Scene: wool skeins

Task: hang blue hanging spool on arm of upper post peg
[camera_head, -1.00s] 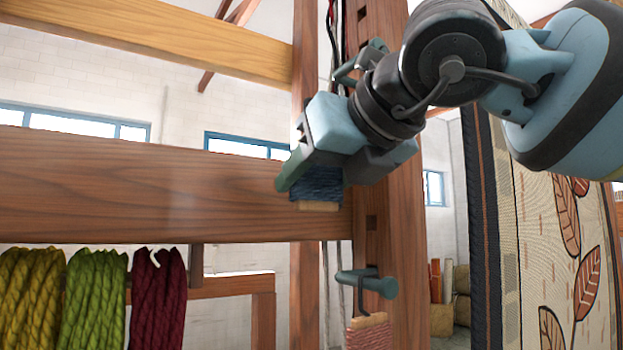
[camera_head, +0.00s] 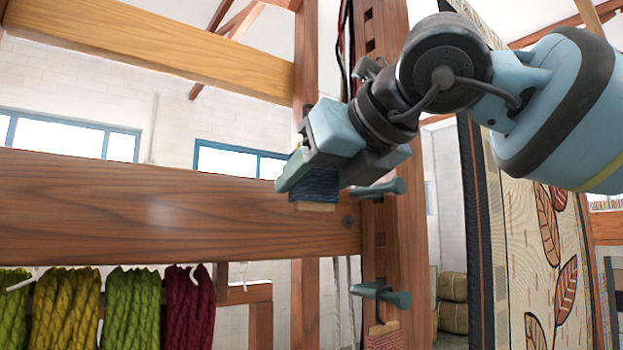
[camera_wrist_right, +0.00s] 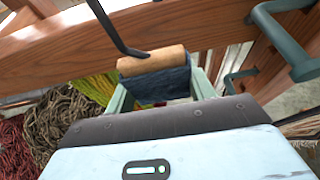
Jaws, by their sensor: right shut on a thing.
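The blue hanging spool (camera_head: 316,186) is in my right gripper (camera_head: 298,180), which is shut on it in front of the dark wooden beam. In the right wrist view the spool (camera_wrist_right: 158,86) sits between the fingers, with a pale wooden end and a dark wire hook (camera_wrist_right: 113,28) reaching up from it. The teal upper post peg (camera_head: 380,188) sticks out from the wooden post, to the right of the spool and apart from it. In the right wrist view a teal peg (camera_wrist_right: 284,42) shows at upper right. My left gripper is not in view.
A lower teal peg (camera_head: 380,293) carries a pink-red spool (camera_head: 385,339). Green, yellow and dark red skeins (camera_head: 188,308) hang below the beam (camera_head: 150,205) at left. A leaf-patterned textile (camera_head: 540,240) stands at right, behind my right arm.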

